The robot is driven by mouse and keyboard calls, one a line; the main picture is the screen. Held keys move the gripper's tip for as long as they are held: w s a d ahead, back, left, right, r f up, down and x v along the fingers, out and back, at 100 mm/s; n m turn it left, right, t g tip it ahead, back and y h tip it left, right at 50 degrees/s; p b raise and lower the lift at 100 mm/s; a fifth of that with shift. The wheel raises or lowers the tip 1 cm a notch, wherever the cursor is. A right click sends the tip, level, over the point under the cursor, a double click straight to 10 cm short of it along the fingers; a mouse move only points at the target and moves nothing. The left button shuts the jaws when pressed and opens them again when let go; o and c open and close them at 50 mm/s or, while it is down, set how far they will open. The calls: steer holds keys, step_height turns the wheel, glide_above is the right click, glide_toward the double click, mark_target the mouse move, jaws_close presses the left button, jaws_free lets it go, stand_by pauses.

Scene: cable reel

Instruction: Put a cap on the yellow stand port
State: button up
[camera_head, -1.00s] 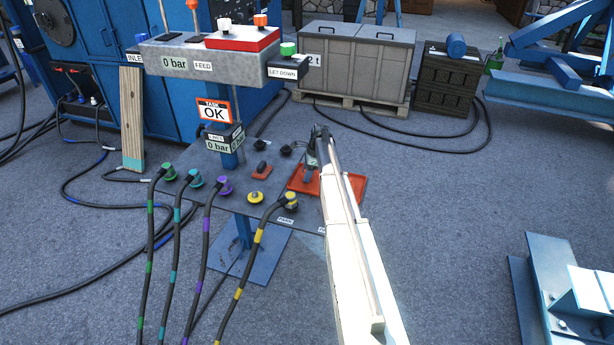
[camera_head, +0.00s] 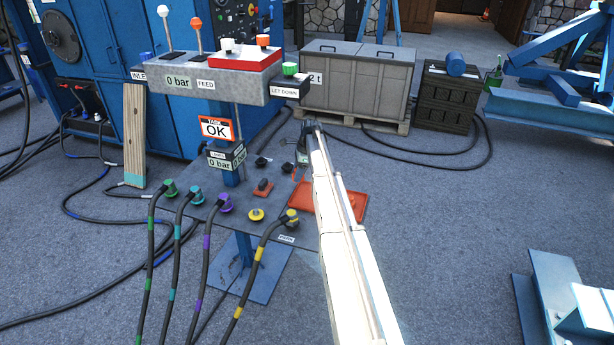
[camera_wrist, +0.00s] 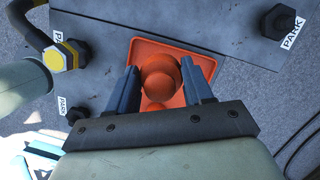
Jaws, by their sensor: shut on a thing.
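My gripper (camera_wrist: 160,84) is shut on a round orange-red cap (camera_wrist: 160,80) between its blue-grey fingers in the wrist view. Behind the cap lies the orange-red tray (camera_wrist: 145,47), which also shows in the head view (camera_head: 345,210). In the head view my gripper (camera_head: 301,162) is above the stand plate, by the tray's far left corner; the cap is hard to make out there. The yellow port (camera_head: 256,214) sits on the stand plate, left of my gripper, with no hose on it. The yellow hose plug (camera_head: 291,217) sits on a post beside a PARK label.
Green (camera_head: 169,187), teal (camera_head: 194,194) and purple (camera_head: 225,203) hose plugs sit on the plate left of the yellow port. A control box (camera_head: 205,82) with levers overhangs the plate's far side. A black park post (camera_wrist: 278,20) shows in the wrist view.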

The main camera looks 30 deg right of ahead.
steer(key=s+a+r, duration=0.1)
steer(key=a, duration=0.9)
steer(key=s+a+r, duration=0.1)
steer(key=s+a, duration=0.1)
steer(key=a, duration=0.8)
steer(key=shift+s, duration=0.25)
steer(key=shift+f, duration=4.25)
steer(key=shift+f, duration=0.3)
steer(key=o, duration=1.2)
steer(key=shift+o, duration=0.2)
steer(key=v, duration=1.3)
steer(key=shift+r, duration=0.4)
